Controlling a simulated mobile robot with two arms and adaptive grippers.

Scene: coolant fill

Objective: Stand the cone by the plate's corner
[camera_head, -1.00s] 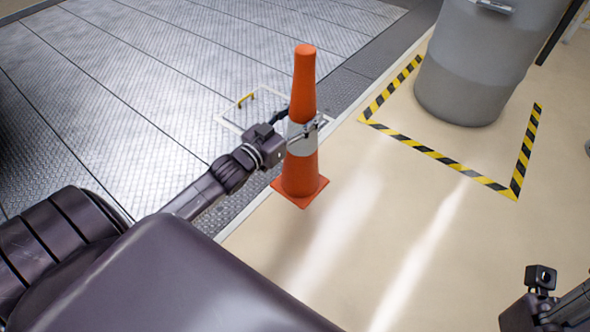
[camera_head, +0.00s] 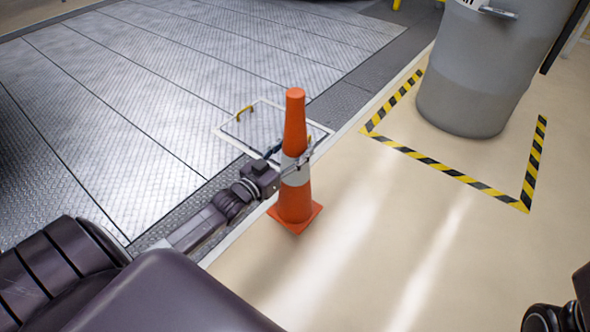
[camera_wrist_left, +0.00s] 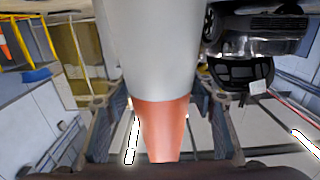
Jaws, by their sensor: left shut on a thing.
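The orange cone (camera_head: 295,201) with a white band stands upright in the middle of the head view. My left gripper (camera_head: 297,165) is shut on it at the white band. In the left wrist view the cone's white and orange surface (camera_wrist_left: 163,125) sits between the two fingers. I cannot tell whether its square base touches the floor or hangs just above it. A pale-outlined square plate (camera_head: 228,127) with a yellow handle (camera_head: 244,112) lies in the metal floor behind the cone. The cone and gripper hide part of its near edge. My right gripper's fingers do not show.
A grey bin (camera_head: 482,75) stands at the upper right, behind yellow-black floor tape (camera_head: 445,168). Ribbed metal flooring (camera_head: 130,95) fills the left. The beige floor (camera_head: 390,240) right of the cone is clear.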

